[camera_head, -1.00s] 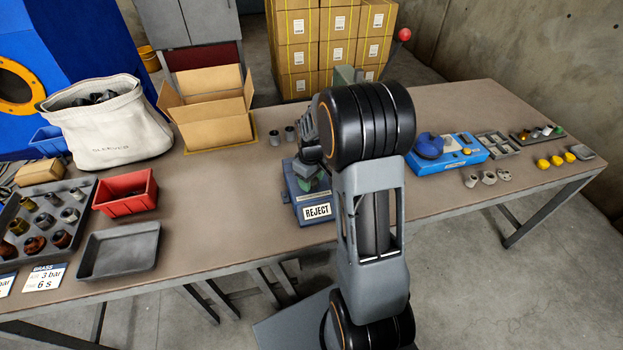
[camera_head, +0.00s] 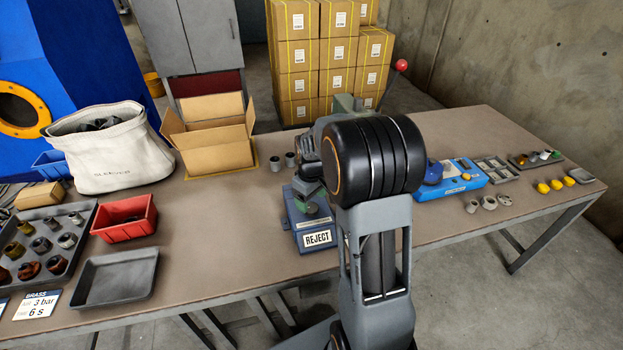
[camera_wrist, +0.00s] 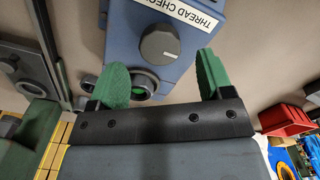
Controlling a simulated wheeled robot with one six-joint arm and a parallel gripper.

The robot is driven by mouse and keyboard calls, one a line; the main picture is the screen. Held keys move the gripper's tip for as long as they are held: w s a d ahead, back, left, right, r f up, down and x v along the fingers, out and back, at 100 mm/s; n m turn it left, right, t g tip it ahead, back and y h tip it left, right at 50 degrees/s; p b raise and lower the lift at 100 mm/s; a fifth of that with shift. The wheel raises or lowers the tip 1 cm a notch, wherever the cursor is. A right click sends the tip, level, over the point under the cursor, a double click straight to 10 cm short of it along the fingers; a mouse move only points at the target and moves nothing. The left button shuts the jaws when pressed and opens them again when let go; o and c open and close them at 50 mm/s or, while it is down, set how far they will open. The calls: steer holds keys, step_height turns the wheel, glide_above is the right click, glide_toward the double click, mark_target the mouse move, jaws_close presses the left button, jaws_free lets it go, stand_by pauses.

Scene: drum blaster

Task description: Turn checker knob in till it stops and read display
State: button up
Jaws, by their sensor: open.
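The blue thread checker (camera_head: 297,236) stands on the bench in the head view, partly behind my arm. A white plate reading REJECT (camera_head: 317,238) is at its front. In the wrist view the checker (camera_wrist: 202,50) fills the upper middle, with part of a white THREAD CHECKER label (camera_wrist: 193,14). Its round dark grey knob (camera_wrist: 159,45) lies just beyond and between my green fingertips. My gripper (camera_wrist: 160,75) is open and empty, its fingers apart from the knob. A ring with a green inside (camera_wrist: 143,86) sits beside the left finger. I see no readable display.
A red bin (camera_head: 124,219), an empty grey tray (camera_head: 115,278) and a tray of sleeves (camera_head: 78,213) are at left. Two small grey sleeves (camera_head: 275,163) stand behind the checker. A blue device (camera_head: 460,178) and small parts are at right. Bare bench lies left of the checker.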

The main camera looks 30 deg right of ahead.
mark_target(311, 208)
step_height(311, 208, up, 10)
steer(key=shift+r, duration=0.15)
steer(key=shift+s+a, duration=0.1)
stand_by(0.4)
